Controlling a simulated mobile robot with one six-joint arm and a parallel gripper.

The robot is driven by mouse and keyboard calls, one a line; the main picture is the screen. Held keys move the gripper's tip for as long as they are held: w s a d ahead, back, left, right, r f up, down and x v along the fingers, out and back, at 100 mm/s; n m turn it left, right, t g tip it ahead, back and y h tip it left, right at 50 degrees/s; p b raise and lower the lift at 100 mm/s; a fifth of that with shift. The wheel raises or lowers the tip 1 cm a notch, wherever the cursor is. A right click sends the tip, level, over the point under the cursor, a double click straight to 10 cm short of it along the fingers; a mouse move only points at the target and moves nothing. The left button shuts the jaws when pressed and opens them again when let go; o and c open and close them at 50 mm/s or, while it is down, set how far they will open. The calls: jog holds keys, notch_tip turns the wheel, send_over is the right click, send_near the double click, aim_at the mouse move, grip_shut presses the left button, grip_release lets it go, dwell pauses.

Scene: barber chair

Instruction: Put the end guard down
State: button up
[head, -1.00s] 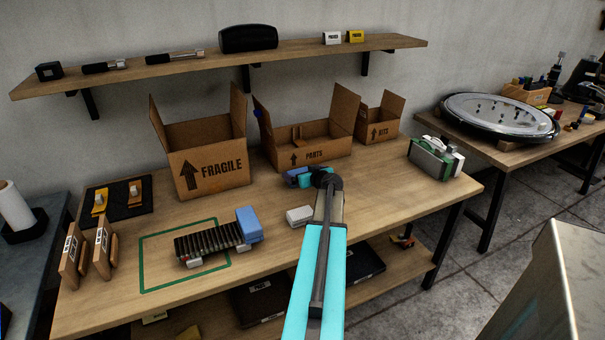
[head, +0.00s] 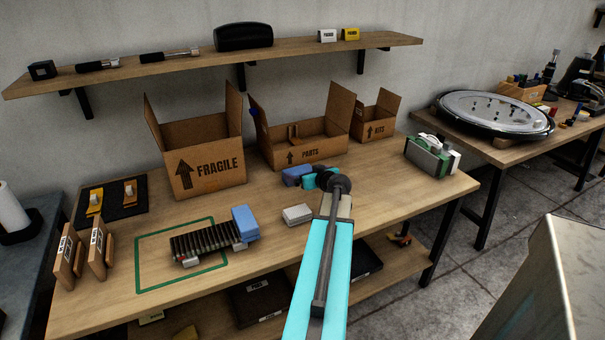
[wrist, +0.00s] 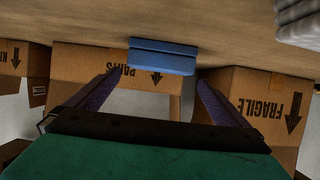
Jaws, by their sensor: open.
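A blue end guard (head: 297,176) rests on the workbench in front of the parts box, just left of my gripper (head: 313,180). In the wrist view, which is upside down, the end guard (wrist: 163,56) sits on the wood ahead of my gripper (wrist: 161,82), centred between the spread fingers and seemingly clear of them. My gripper is open. A second blue guard (head: 245,223) is on the right end of a dark ribbed part (head: 200,241), which lies partly inside a green outline (head: 146,289) on the bench. My arm hides some of the bench.
Boxes marked FRAGILE (head: 212,169), PARTS (head: 312,155) and KITS (head: 378,129) stand along the back. A white block (head: 297,214) lies left of my arm. Wooden pieces (head: 97,250) stand at the left. A green-and-white device (head: 430,156) sits at the right. The front right bench is fairly clear.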

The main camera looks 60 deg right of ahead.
jog(key=shift+b+v, duration=0.3)
jog(key=shift+v, duration=2.3)
jog(key=shift+a, duration=0.1)
